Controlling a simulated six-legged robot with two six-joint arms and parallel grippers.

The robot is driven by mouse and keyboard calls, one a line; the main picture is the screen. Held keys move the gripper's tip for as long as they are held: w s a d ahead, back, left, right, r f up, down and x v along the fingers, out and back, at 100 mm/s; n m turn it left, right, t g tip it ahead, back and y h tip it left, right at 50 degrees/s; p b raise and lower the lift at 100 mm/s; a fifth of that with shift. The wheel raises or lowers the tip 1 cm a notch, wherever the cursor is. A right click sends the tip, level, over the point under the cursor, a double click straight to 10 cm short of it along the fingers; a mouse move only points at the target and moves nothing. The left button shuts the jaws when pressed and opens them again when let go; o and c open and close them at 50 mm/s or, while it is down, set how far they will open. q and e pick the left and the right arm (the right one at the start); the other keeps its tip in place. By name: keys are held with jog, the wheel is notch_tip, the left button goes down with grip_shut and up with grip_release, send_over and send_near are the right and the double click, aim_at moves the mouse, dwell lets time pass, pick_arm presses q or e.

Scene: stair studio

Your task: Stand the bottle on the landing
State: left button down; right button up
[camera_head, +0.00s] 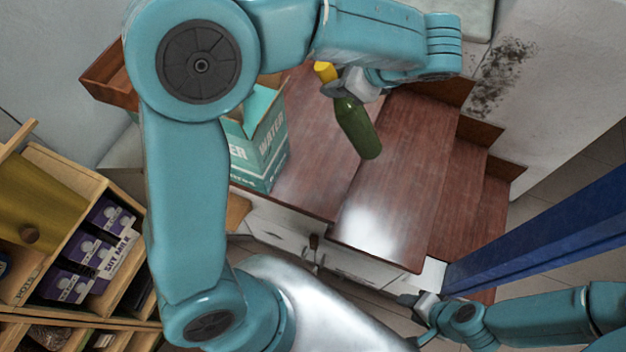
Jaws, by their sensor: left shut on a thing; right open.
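The green bottle (357,128) has a yellow top (325,71) and is tilted in the picture, its base toward the lower right. My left gripper (345,92) is shut on the bottle near its neck. The bottle shows over the brown wooden landing (310,150) and the edge of the step beside it; I cannot tell whether its base touches the wood. My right gripper (412,300) is open and empty at the lower right, beside the front of the stairs. My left arm hides part of the landing's back.
A teal and white water box (262,150) stands on the landing's left part. Wooden steps (440,190) go down to the right. A blue beam (550,225) crosses at the right. A shelf with soy milk cartons (95,245) is at the left. The landing right of the box is clear.

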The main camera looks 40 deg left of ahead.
pick_arm(q)
notch_tip(320, 180, up, 5)
jog(key=s+a+m+t+y, duration=0.1)
jog(key=s+m+t+y, duration=0.1)
jog(key=m+y, duration=0.25)
notch_tip(320, 180, down, 20)
jog(key=shift+s+a+r+m, duration=0.15)
jog(key=shift+a+r+m, duration=0.1)
jog(key=shift+a+m, duration=0.15)
jog(key=c, duration=0.8)
grip_release()
jog(key=shift+h, duration=0.25)
